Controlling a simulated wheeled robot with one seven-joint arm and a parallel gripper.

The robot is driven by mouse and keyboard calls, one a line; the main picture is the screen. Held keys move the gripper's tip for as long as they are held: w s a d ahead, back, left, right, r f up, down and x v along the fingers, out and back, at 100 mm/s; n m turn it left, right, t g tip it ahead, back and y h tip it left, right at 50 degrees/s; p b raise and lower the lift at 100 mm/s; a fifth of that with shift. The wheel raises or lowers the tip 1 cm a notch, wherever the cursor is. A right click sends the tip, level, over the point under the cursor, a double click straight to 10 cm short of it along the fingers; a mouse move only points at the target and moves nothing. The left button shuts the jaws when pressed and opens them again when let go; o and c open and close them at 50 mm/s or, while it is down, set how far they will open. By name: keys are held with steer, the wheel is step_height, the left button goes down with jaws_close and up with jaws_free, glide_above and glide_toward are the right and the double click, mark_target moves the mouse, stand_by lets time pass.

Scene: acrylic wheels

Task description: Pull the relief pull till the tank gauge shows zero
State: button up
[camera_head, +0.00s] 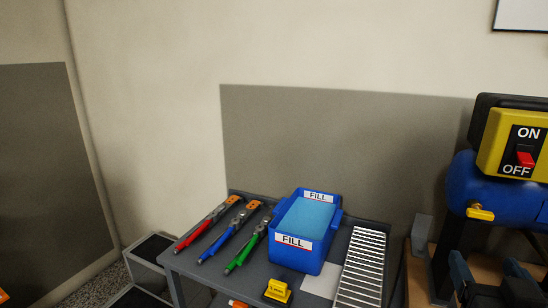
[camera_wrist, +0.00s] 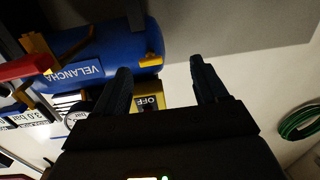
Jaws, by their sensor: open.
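A blue tank (camera_head: 470,180) stands at the right edge in the head view; it also fills the upper left of the wrist view (camera_wrist: 110,45). A small yellow fitting (camera_head: 480,212) is on its lower side and shows in the wrist view (camera_wrist: 150,59). I cannot tell whether this is the relief pull. My gripper (camera_wrist: 160,65) is open and empty. In the head view its dark fingers (camera_head: 485,262) are below the tank.
A yellow ON/OFF switch box (camera_head: 508,143) with a red switch sits at the tank. A red handle (camera_wrist: 25,65) is at the wrist view's left edge. A grey table (camera_head: 215,270) holds a blue FILL bin (camera_head: 290,257), several pliers-like tools and a yellow block (camera_head: 278,291).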

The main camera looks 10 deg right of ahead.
steer(key=s+a+f+n+y, duration=0.55)
steer(key=s+a+f, duration=0.5)
steer(key=s, duration=0.35)
steer(key=s+a+r+y+p, duration=0.1)
steer(key=s+a+y, duration=0.2)
steer(key=s, duration=1.1)
steer(key=shift+s+a+g, duration=0.25)
steer(key=shift+a+g, duration=0.05)
steer(key=shift+a, duration=0.55)
